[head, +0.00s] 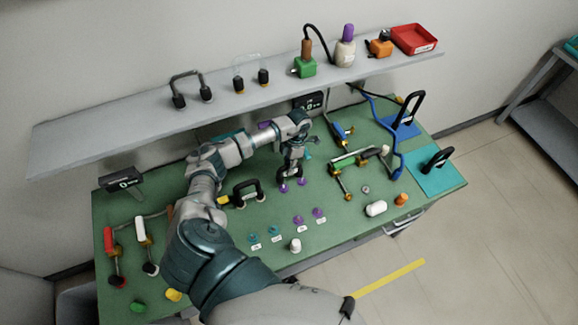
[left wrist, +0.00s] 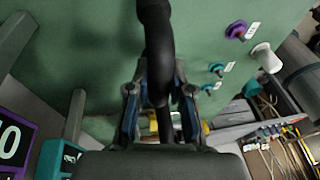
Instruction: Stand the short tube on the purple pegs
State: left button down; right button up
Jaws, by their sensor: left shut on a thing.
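My left gripper (head: 290,165) is shut on the short tube, a black bent tube with purple ends (head: 283,188), and holds it over the green bench. In the left wrist view the black tube (left wrist: 157,45) passes between the fingers (left wrist: 160,110). The two purple pegs (head: 298,220) (head: 319,213) stand bare, nearer the bench's front edge than the held tube and apart from it. One purple peg (left wrist: 237,31) shows in the left wrist view. The tube's height above the bench is hard to judge. My right gripper is not in view.
Two teal pegs (head: 253,239) (head: 275,231) stand left of the purple pegs. A white cylinder (head: 295,245) stands in front, and another (head: 376,208) lies to the right. A black-handled piece (head: 247,191) is left of the gripper. A grey shelf (head: 130,123) overhangs the back.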

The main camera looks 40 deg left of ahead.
pick_arm(q)
jog(key=shift+d, duration=0.1)
jog(key=shift+d+r, duration=0.15)
jog(key=shift+d, duration=0.2)
jog(key=shift+a, duration=0.1)
jog(key=shift+f, duration=0.2)
jog(key=shift+d+f+b, duration=0.2)
jog(key=shift+f+b, duration=1.15)
jog(key=shift+f, duration=0.05)
jog(key=c, duration=1)
grip_release()
jog(key=shift+o, duration=0.2)
jog(key=v, duration=1.1)
jog(key=shift+w+r, duration=0.2)
jog(key=shift+r, duration=0.15)
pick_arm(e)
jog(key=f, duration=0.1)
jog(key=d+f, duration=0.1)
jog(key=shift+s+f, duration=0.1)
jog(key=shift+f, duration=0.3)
